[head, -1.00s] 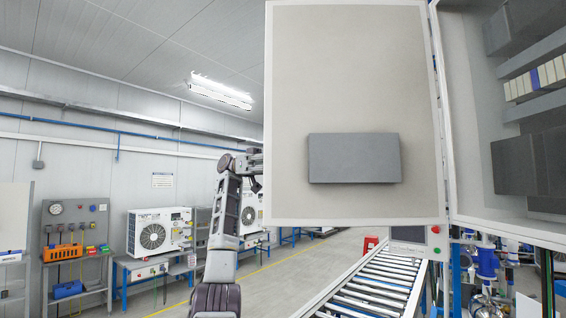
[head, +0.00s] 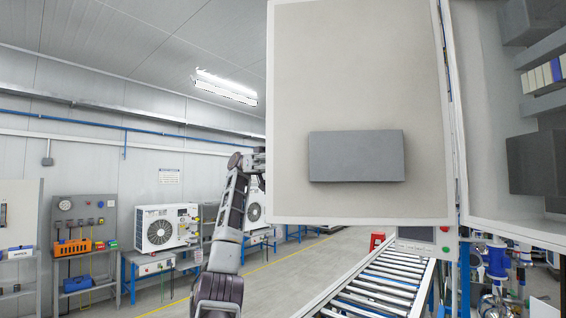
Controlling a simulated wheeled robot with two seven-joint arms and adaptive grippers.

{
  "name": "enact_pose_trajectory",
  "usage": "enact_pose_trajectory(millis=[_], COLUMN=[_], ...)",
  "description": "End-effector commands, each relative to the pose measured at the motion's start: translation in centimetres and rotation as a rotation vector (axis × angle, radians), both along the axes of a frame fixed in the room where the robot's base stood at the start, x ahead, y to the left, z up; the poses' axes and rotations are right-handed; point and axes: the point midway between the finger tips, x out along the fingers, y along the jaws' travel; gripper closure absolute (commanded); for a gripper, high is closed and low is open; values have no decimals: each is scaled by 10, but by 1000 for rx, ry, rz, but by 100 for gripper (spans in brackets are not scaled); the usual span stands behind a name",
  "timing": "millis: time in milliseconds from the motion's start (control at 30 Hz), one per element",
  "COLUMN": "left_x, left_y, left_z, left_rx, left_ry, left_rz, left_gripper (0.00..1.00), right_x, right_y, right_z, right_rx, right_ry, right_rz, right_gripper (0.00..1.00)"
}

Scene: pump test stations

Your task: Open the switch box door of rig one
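The switch box door (head: 360,70) stands swung open to the left of the box, its pale inner face with a grey rectangular block (head: 356,156) turned to me. The open switch box (head: 485,150) is at the right edge, with dark components and a row of pale modules (head: 540,78) inside. My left arm rises from the bottom at the left of the door, and its upper end passes behind the door's left edge. My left gripper is hidden behind the door. My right gripper is not in view.
A roller conveyor (head: 375,285) runs below the door, with a small control panel (head: 425,236) beside it. Fan units (head: 165,228) on benches and a tool stand (head: 80,235) line the left wall. The floor between is clear.

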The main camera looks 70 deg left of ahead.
Motion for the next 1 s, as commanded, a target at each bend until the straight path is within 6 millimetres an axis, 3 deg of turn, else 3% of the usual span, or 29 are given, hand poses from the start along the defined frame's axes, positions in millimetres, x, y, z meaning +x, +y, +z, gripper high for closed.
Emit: enact_pose_trajectory(millis=[333,367,500,1000], left_x=[0,0,0,1], left_y=[0,0,0,-1], left_z=[0,0,0,0], left_rx=[-2,-2,0,0], left_ry=[2,2,1,0], left_rz=[0,0,0,2], left_gripper=[100,85,70,70], right_x=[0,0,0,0], right_y=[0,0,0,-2], right_z=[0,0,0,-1], right_rx=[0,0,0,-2], right_ry=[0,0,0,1], right_rz=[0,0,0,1], right_gripper=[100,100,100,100])
